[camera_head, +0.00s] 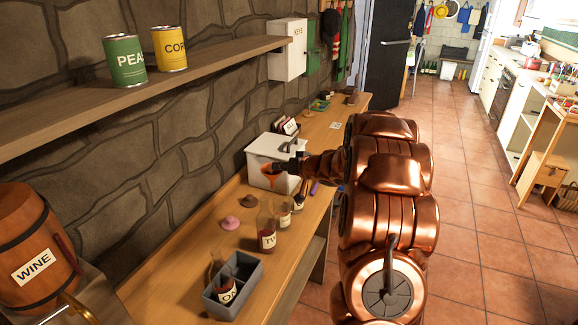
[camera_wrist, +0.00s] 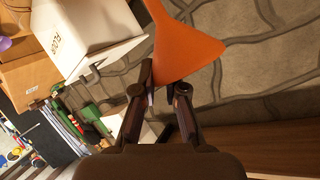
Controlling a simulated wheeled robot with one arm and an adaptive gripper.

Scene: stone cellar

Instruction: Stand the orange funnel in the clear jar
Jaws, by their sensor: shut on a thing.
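The orange funnel (camera_head: 271,176) is held at my gripper (camera_head: 290,166), in front of the white box and above the bench. In the wrist view the funnel (camera_wrist: 188,48) has its wide rim at my gripper's fingertips (camera_wrist: 164,85) and its narrow part pointing to the top edge. The fingers are shut on the rim. Clear glass vessels stand on the bench below: one with a dark filling and a label (camera_head: 267,238), and one just behind it (camera_head: 284,216). Another labelled glass vessel (camera_head: 226,290) is in a grey crate. I cannot tell which is the jar.
The white box (camera_head: 262,150) stands behind the funnel; it also shows in the wrist view (camera_wrist: 85,30). A pink lid (camera_head: 230,223) and a brown lid (camera_head: 248,201) lie on the bench (camera_head: 190,262). The grey crate (camera_head: 242,292) is nearer. A shelf (camera_head: 150,88) overhangs at left.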

